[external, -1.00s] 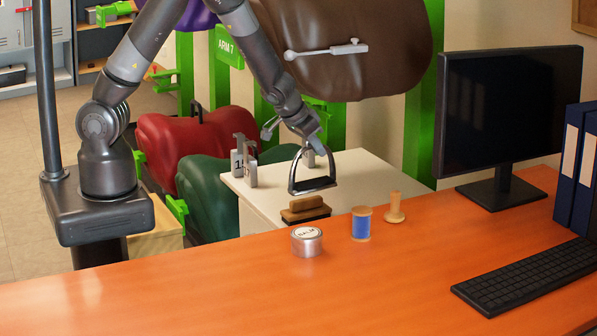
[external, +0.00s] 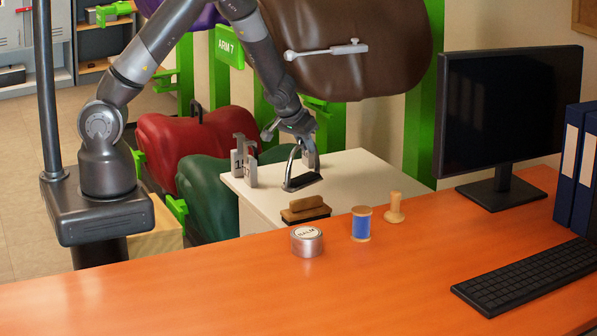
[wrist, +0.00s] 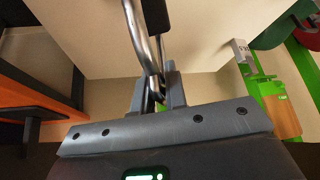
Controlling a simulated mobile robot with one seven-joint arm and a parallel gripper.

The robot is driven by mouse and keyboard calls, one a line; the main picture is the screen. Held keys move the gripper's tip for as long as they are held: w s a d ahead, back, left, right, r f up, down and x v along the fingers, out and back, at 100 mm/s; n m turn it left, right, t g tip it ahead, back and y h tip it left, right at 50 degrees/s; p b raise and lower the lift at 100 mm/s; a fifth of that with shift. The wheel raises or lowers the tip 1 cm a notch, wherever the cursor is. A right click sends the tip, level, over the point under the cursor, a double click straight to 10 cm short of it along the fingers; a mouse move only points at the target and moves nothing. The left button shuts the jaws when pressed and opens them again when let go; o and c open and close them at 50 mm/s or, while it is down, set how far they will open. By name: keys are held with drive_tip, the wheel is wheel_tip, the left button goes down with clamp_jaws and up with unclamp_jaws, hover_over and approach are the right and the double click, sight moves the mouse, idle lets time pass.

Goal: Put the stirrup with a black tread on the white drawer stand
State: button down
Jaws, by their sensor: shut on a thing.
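The stirrup is a shiny metal arch (external: 291,163) with a black tread (external: 303,182). My gripper (external: 299,142) is shut on the top of its arch, and the stirrup leans in the grip. The tread is low over the white drawer stand (external: 352,172) and looks to be at its top; I cannot tell whether it fully touches. In the wrist view the metal arch (wrist: 138,38) runs up from between my fingers (wrist: 158,92), with part of the black tread (wrist: 155,14) at the top edge.
A grey metal piece (external: 244,162) stands at the stand's left edge. A wooden brush (external: 305,208) is by the orange desk's (external: 200,285) back edge. A tin (external: 307,242), a blue thread spool (external: 361,224) and a wooden knob (external: 395,208) are on the desk. The stand's right side is clear.

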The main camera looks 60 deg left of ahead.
drive_tip(key=w+a+f+n+g+y, duration=0.2)
drive_tip(key=a+f+n+g, duration=0.1)
drive_tip(key=a+f+n, duration=0.2)
drive_tip(key=w+a+f+n+g+y, duration=0.2)
drive_tip(key=a+f+n, duration=0.3)
drive_tip(key=a+n, duration=0.3)
drive_tip(key=shift+a+f+n+g, duration=0.3)
drive_tip(key=shift+a+g, duration=0.1)
drive_tip(key=shift+a, duration=0.45)
drive_tip(key=shift+f, duration=0.1)
drive_tip(key=c, duration=1.5)
unclamp_jaws()
drive_tip(key=shift+o, duration=0.2)
drive_tip(key=v, duration=0.8)
